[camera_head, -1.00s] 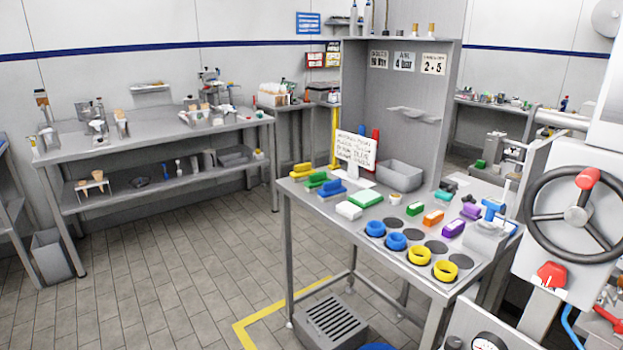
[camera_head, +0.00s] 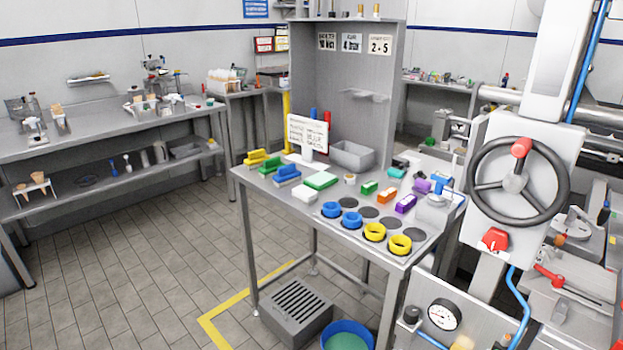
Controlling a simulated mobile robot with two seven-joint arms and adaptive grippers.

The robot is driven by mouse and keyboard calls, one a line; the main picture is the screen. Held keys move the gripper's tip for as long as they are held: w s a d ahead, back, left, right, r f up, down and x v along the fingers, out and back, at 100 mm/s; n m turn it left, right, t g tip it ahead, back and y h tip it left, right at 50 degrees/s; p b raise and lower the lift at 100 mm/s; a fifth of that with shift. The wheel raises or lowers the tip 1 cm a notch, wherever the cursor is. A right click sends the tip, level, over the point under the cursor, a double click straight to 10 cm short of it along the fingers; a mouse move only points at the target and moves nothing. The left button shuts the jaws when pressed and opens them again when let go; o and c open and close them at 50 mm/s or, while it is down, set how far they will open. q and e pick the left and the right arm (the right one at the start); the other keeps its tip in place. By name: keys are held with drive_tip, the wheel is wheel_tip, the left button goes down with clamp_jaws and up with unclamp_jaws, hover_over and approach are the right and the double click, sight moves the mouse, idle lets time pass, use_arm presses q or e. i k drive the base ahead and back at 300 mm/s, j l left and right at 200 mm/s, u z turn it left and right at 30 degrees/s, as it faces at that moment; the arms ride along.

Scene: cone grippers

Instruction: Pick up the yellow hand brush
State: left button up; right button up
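The yellow hand brush (camera_head: 257,158) lies at the back left corner of the steel table (camera_head: 262,189). A green brush (camera_head: 270,168) and a blue brush (camera_head: 287,175) lie in a row beside it, toward the front right. No gripper touches the yellow brush. Neither of my grippers shows in the head view.
A white sign (camera_head: 307,133) and a grey bin (camera_head: 353,155) stand behind the brushes. Blue rings (camera_head: 331,209) and yellow rings (camera_head: 375,232) sit near the table's front edge. A machine with a black handwheel (camera_head: 517,182) stands at the right. The floor left of the table is clear.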

sight(256, 158)
drive_tip(key=i+j+z, duration=0.15)
drive_tip(key=z, duration=0.25)
drive_tip(key=i+j+z, duration=0.15)
drive_tip(key=j+z, duration=0.65)
drive_tip(key=i+j+z, duration=0.1)
drive_tip(key=j+z, duration=0.3)
drive_tip(key=l, duration=0.1)
